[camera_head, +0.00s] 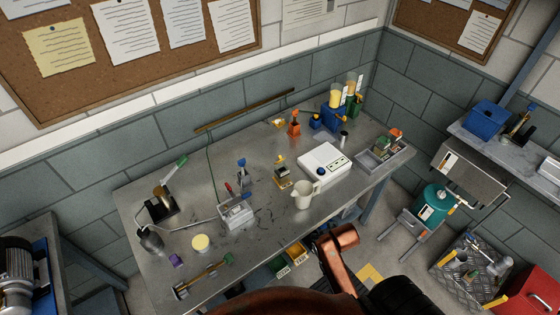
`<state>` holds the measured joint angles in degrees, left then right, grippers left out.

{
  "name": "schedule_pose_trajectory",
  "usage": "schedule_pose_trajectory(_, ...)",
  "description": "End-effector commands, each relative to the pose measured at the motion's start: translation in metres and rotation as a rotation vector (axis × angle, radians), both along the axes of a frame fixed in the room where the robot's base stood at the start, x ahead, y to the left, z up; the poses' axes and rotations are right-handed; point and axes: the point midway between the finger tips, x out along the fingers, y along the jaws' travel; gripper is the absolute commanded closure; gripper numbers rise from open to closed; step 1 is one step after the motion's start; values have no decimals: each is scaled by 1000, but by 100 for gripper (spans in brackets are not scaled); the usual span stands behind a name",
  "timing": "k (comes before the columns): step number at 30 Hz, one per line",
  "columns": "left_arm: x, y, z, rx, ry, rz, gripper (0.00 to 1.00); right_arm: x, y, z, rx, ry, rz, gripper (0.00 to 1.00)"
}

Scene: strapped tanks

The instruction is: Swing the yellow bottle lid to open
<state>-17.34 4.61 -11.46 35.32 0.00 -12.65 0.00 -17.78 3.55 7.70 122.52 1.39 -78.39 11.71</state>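Two small upright tanks with yellow in them stand at the back right of the workbench, by the wall: a left one (336,96) above a blue base and a right one (352,86) above a green base. They are too small to tell which is the yellow bottle or how any lid sits. A round cream-yellow jar or lid (200,242) lies at the front left of the bench. Copper-coloured arm parts of mine (337,245) show at the bottom centre, below the bench's front edge. Neither of my grippers can be made out.
The grey workbench (265,222) holds a white pitcher (303,195), a white box scale (324,166), a grey tray (383,155) and a metal caddy (236,213). A teal tank (433,203) stands on the right. Some bench surface between the tools is clear.

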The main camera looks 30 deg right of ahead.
Motion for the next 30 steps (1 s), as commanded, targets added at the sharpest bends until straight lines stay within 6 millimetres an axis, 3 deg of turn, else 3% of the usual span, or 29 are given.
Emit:
schedule_pose_trajectory(1,4,0,2,-1,-5,-1,60,11,-11,23,7,-42,-49,47)
schedule_pose_trajectory(3,8,0,2,0,-11,-1,60,24,-26,40,29,-87,-124,47)
schedule_pose_trajectory(14,9,-1,3,0,-12,-1,60,90,-107,110,258,-369,-587,47)
schedule_pose_trajectory(18,7,0,3,-1,-10,-1,60,117,-139,141,479,-525,-858,47)
schedule_pose_trajectory(21,6,0,4,-1,-8,-1,60,136,-153,154,697,-622,-1068,47)
schedule_pose_trajectory(26,5,0,4,-1,-8,-1,60,168,-146,157,1102,-705,-1372,47)
schedule_pose_trajectory(30,5,-1,5,-1,-7,-1,60,201,-115,152,1458,-685,-1590,47)
